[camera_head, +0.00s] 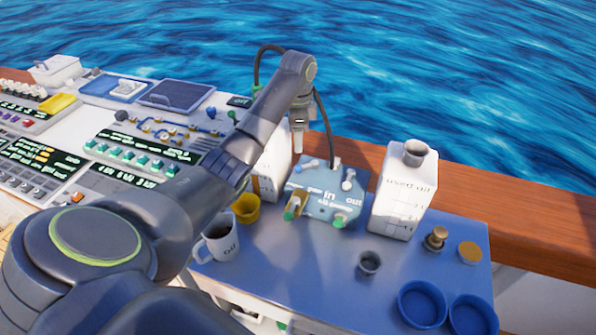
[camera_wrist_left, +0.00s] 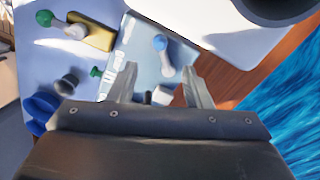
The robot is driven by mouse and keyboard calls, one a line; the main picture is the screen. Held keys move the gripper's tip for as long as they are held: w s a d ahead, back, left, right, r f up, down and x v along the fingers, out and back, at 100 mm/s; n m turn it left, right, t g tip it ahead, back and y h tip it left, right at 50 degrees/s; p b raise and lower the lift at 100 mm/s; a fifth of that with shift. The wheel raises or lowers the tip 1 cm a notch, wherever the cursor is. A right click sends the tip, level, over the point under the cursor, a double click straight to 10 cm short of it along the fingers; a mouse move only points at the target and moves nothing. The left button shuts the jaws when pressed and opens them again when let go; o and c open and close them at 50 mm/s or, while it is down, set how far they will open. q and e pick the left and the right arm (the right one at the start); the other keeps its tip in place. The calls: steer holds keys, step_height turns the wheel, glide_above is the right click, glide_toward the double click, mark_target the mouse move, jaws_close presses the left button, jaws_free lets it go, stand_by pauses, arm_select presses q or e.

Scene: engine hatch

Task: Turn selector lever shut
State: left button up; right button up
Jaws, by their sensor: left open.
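A grey-blue panel (camera_head: 322,197) marked "in" and "out" stands on the blue bench top. It carries several small levers; I cannot tell which is the selector. A blue-tipped lever (camera_head: 308,165) is at its upper left, and a pale lever (camera_head: 348,179) at its upper right. A lever on a yellow block (camera_head: 294,207) and a green-tipped one (camera_head: 341,219) are lower. My left gripper (camera_head: 298,150) is open above the panel's back edge. In the left wrist view, the blue-tipped lever (camera_wrist_left: 161,52) lies beyond the fingertips, and a pale knob (camera_wrist_left: 160,95) shows between the fingers.
A white jug (camera_head: 402,195) stands right of the panel; another white container (camera_head: 270,165) is behind my arm. A white mug (camera_head: 219,240), a yellow cup (camera_head: 246,208) and blue cups (camera_head: 422,303) are on the bench. A wooden rail (camera_head: 530,228) runs behind.

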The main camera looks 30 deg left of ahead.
mark_target(298, 166)
arm_select(q)
steer(key=shift+s+f+b, duration=0.1)
steer(key=shift+f+b, duration=0.35)
steer(key=shift+f, duration=0.45)
step_height(298, 166, down, 7)
steer(key=shift+r+p, duration=0.1)
steer(key=shift+p, duration=0.65)
steer(key=shift+f, duration=0.75)
arm_select(e)
steer(key=shift+s+d+f, duration=0.15)
steer(key=shift+s+f, duration=0.05)
steer(key=shift+s, duration=0.6)
